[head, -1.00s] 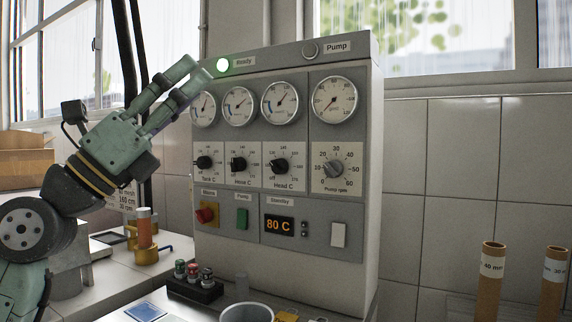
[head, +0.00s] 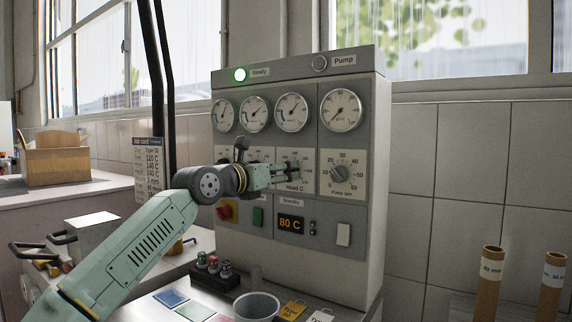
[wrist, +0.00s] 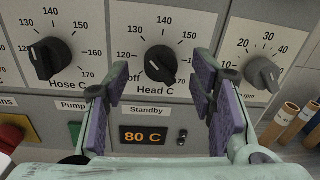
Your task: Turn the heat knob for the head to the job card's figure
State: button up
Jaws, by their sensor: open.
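The Head C knob (wrist: 161,62) is black, on a white dial plate marked from off through 130, 140 and 150 to 170. My gripper (wrist: 159,78) is open, its purple-padded fingers either side of the knob's lower part in the wrist view, with visible gaps; I cannot tell their depth relative to it. In the head view my gripper (head: 292,172) is in front of the Head C plate (head: 308,158) and hides the knob. The job card (head: 148,165) stands left of the machine; its lines list C figures, too small to read surely.
The Hose C knob (wrist: 48,60) is left of Head C and the pump knob (wrist: 263,74) right. Below are an 80 C display (wrist: 143,136), a red switch (head: 226,211) and a green button (head: 258,217). A grey cup (head: 257,306) stands on the bench in front.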

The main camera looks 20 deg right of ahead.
aim_at(290, 171)
jog(key=shift+p+x, duration=0.3)
jog(key=shift+x, duration=0.95)
jog(key=shift+c, duration=0.5)
jog(key=c, duration=1.1)
